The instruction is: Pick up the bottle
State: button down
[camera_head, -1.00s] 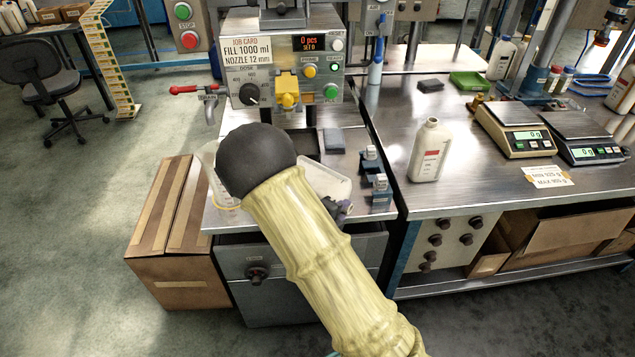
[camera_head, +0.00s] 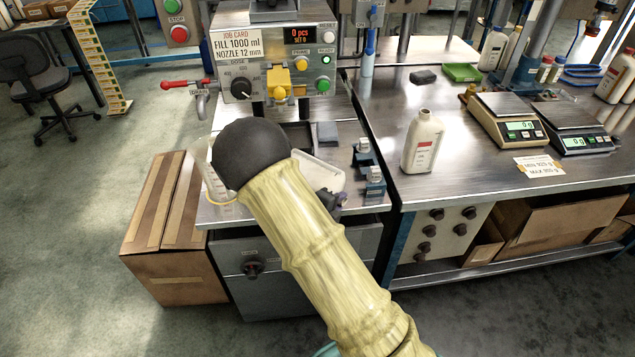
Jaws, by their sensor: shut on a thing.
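A white bottle (camera_head: 423,142) with a red and white label and an open neck stands upright on the steel bench, right of the filling station. Nothing touches it. My arm, in a pale yellow sleeve with a dark rounded joint, crosses the middle of the picture. More white bottles (camera_head: 492,48) stand at the back right.
The filling machine (camera_head: 270,62) stands behind my arm. A white tray (camera_head: 322,176) and a clear container (camera_head: 207,176) are partly hidden by the arm. Small clamps (camera_head: 374,183) sit near the table edge. Two scales (camera_head: 508,118) stand right. A cardboard box (camera_head: 165,220) is at left.

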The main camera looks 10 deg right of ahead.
notch_tip(320, 180, up, 10)
dwell(0.6)
dwell(0.6)
